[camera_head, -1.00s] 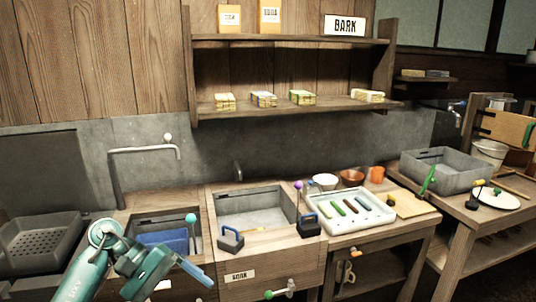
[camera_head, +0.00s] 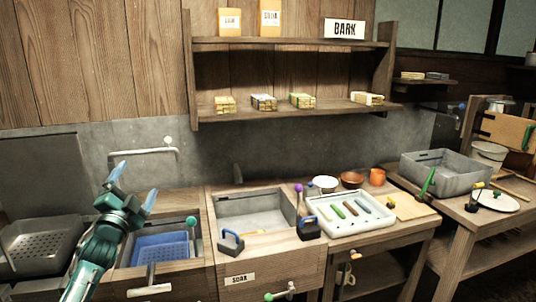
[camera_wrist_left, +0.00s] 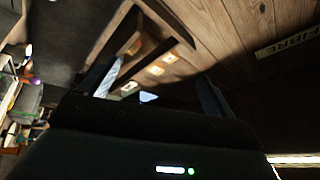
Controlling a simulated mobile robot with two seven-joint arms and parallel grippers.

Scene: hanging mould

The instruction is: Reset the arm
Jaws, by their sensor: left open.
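My left gripper (camera_head: 133,187) is open and empty in the head view. Its two fingers point up, in front of the grey back wall and above the left sink with the blue basket. In the left wrist view my left gripper (camera_wrist_left: 150,90) shows its two fingers spread apart with nothing between them. That view is tilted and shows the shelf and the wooden wall beyond the fingers. My left arm comes in from the lower left. My right gripper does not show in any view.
A blue basket (camera_head: 160,250) sits in the left sink, with a tap (camera_head: 145,151) behind it. A grey perforated tray (camera_head: 40,248) is at far left. The SOAK sink (camera_head: 255,240) and a white tray (camera_head: 350,228) stand to the right. A wall shelf (camera_head: 285,107) holds several bundles.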

